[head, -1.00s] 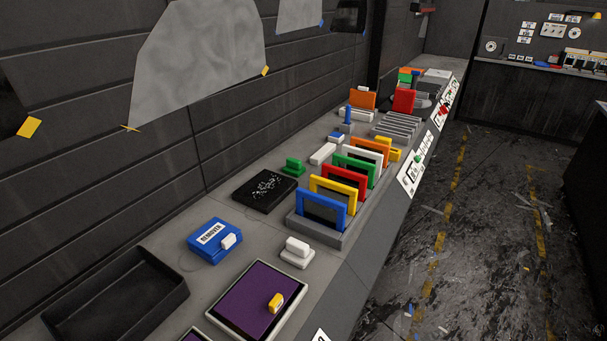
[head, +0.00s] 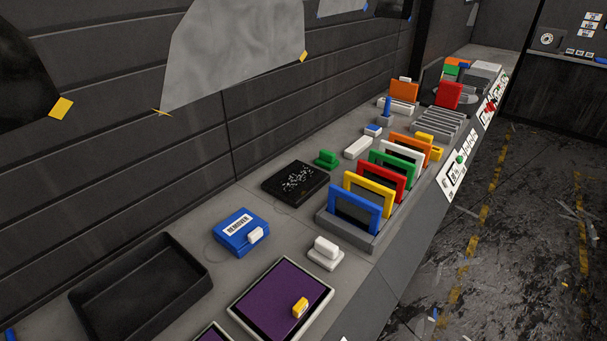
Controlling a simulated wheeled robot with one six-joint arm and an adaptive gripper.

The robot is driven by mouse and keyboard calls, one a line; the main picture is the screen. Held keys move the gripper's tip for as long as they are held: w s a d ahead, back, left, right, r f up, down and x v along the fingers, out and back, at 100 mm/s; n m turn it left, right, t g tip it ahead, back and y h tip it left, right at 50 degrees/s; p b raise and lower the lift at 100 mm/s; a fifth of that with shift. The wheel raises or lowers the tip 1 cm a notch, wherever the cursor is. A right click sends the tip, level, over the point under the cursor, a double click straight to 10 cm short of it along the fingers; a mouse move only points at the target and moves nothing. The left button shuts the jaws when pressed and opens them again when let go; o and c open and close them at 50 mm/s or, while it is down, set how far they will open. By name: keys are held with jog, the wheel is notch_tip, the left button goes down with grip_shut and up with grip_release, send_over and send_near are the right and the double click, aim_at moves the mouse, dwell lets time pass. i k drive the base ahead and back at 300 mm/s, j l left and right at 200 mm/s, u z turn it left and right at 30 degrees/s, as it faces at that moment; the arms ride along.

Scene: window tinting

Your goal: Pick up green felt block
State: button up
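The green felt block (head: 326,159) is a small green piece with a raised grip. It sits on the grey bench (head: 215,202) in the middle of the head view, just behind the black speckled pad (head: 295,184) and left of the rack of coloured frames. Nothing covers it. My gripper is not in the head view.
A rack (head: 348,234) of coloured frames stands to the block's right. A long white block (head: 358,147) lies beyond it. Nearer are the blue remover box (head: 239,233), a white block (head: 325,250), a purple pad (head: 274,305) and an empty black tray (head: 141,289). A dark slatted wall (head: 215,125) rises behind.

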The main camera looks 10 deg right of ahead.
aim_at(328, 161)
jog(key=i+l+u, duration=0.15)
jog(key=l, duration=0.3)
jog(key=i+l+u, duration=0.15)
jog(key=l, duration=0.25)
jog(key=i+l+u, duration=0.15)
jog(key=l, duration=0.35)
jog(key=l+u, duration=0.1)
jog(key=l, duration=0.35)
